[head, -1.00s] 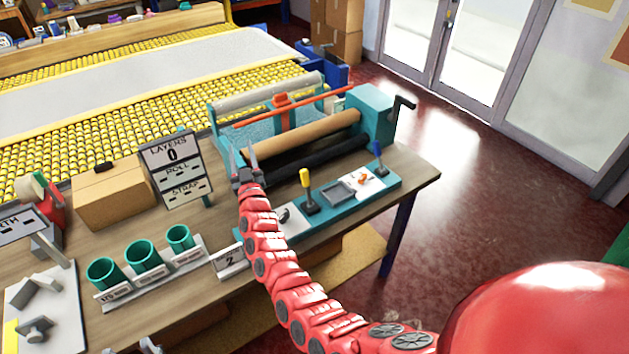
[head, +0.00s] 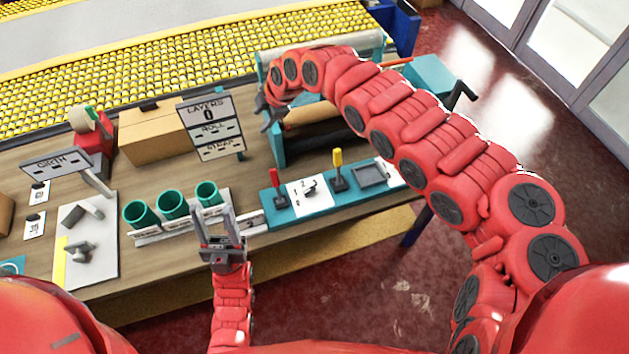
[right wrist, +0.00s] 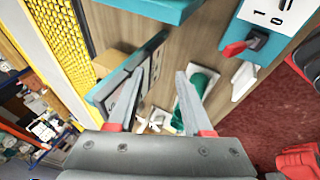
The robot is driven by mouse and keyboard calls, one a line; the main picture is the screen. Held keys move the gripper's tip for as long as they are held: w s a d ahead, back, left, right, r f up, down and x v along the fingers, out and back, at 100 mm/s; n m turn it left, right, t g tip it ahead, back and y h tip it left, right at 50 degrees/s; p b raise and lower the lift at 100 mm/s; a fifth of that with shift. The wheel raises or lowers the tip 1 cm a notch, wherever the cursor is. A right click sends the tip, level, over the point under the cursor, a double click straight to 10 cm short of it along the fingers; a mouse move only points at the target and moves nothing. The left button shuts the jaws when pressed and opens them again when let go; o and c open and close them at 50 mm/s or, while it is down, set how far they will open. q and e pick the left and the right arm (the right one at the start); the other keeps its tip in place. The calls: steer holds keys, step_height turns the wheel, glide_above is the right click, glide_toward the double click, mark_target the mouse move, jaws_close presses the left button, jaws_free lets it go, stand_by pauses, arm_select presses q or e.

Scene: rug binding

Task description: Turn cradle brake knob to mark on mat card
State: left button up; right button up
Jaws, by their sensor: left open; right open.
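The small dark brake knob (head: 310,187) sits on a white numbered dial plate (head: 300,200) on the teal control strip (head: 282,217) at the table's front. Part of the dial also shows in the right wrist view (right wrist: 272,14). Which card is the mat card I cannot tell; two small white cards (head: 38,193) lie at the left. My left gripper (head: 215,222) is open and empty, in front of the green cups, left of the strip. My right gripper (head: 266,110) is open and empty above the table beside the layers sign, apart from the knob; its fingers show in the right wrist view (right wrist: 168,76).
A red lever (head: 276,190) and a yellow lever (head: 338,168) stand on either side of the dial. The layers sign (head: 212,128) and green cups (head: 172,205) stand to the left. My right arm hides much of the roller cradle (head: 275,148).

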mark_target(310, 189)
steer(key=s+d+f+n+g+h, duration=0.3)
steer(key=s+d+h, duration=0.2)
steer(key=s+d, duration=0.55)
steer(key=f, duration=0.5)
steer(key=w+f, duration=0.1)
steer(key=f, duration=0.4)
steer(key=d+f, duration=0.1)
steer(key=f, duration=0.5)
steer(key=shift+w, duration=0.35)
steer(key=shift+f, duration=0.6)
jaws_close()
